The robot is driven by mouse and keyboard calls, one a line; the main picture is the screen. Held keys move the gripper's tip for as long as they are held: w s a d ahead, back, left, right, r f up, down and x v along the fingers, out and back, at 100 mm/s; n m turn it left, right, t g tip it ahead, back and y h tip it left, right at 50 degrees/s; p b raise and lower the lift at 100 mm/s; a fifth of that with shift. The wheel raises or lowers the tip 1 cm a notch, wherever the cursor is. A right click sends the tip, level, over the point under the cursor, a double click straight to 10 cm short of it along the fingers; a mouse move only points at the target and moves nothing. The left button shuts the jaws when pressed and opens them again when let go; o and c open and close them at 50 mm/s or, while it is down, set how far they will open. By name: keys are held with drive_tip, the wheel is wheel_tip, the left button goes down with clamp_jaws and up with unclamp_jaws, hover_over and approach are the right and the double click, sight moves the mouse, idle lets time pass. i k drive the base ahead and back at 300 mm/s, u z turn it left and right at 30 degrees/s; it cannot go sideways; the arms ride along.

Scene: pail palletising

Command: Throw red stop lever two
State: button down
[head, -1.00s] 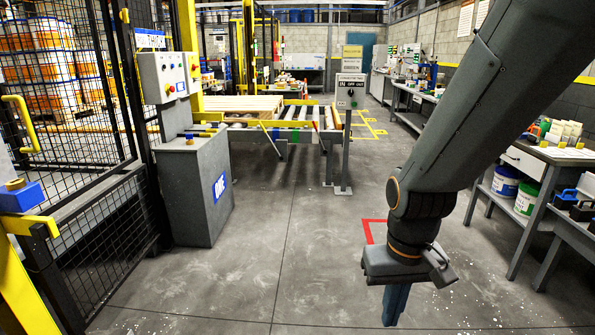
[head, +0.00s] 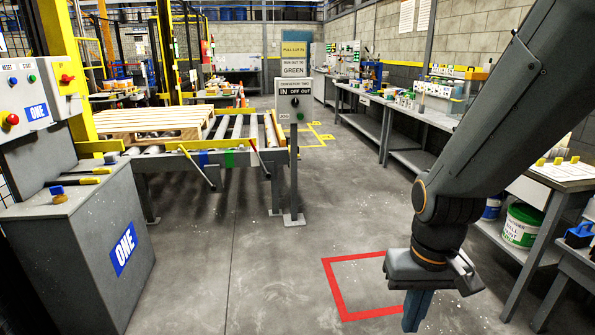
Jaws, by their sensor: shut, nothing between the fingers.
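I cannot read a number on either, so I cannot tell which is lever two. Both slant down to the right. My gripper (head: 416,314) is shut and empty, pointing down at the lower right. It is well apart from both levers, nearer to me and to their right.
A grey cabinet marked ONE (head: 75,250) stands at left. A switch post (head: 294,150) marked IN OFF OUT stands at the conveyor's right end. A wooden pallet (head: 150,121) lies on the conveyor. Workbenches (head: 400,125) line the right. The middle floor is clear around a red floor square (head: 335,290).

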sight(268, 174)
drive_tip(key=i, duration=1.75)
drive_tip(key=u, duration=0.5)
drive_tip(key=i, duration=2.1)
drive_tip(key=u, duration=0.45)
